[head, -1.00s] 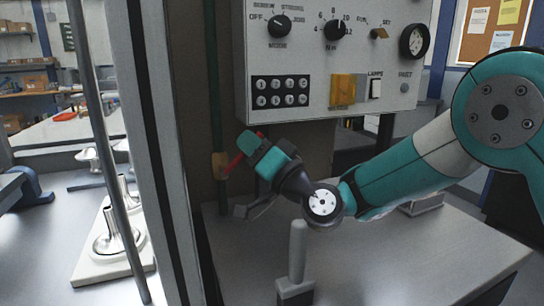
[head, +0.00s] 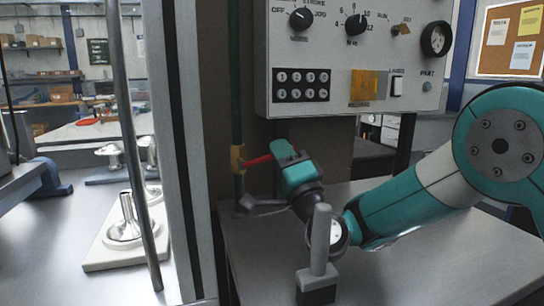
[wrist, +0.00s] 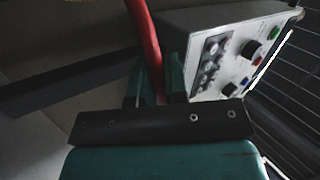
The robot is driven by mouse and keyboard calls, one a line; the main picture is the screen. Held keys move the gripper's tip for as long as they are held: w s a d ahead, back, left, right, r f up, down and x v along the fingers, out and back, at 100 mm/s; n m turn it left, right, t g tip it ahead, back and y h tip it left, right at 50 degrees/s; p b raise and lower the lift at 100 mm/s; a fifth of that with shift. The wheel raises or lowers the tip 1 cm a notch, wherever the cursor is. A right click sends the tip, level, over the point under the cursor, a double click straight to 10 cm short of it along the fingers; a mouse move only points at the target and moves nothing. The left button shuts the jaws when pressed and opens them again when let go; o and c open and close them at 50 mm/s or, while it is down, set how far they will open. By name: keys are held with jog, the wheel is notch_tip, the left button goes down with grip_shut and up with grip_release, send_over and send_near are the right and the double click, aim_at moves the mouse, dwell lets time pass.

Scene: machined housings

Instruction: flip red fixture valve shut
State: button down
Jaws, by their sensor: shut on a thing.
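The red valve lever (head: 259,160) sticks out to the right from a brass valve body (head: 237,158) on a vertical green pipe (head: 236,90). It lies close to level, across the pipe, its outer end slightly higher. My gripper (head: 284,153) is shut on the lever's outer part. In the wrist view the red lever (wrist: 146,38) runs up and away from between the two fingers of my gripper (wrist: 154,82). The lever's gripped end is hidden by the fingers, and the valve body cannot be made out in that view.
A grey control box (head: 350,60) with knobs and buttons hangs just above and right of my gripper. An upright grey post (head: 320,240) on a dark base stands on the bench (head: 420,270) in front. A frame column (head: 185,150) stands left of the pipe.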

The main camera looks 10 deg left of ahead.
dwell(0.3)
jog(key=c, duration=1.2)
grip_release()
jog(key=shift+o, duration=0.2)
jog(key=shift+s, duration=0.1)
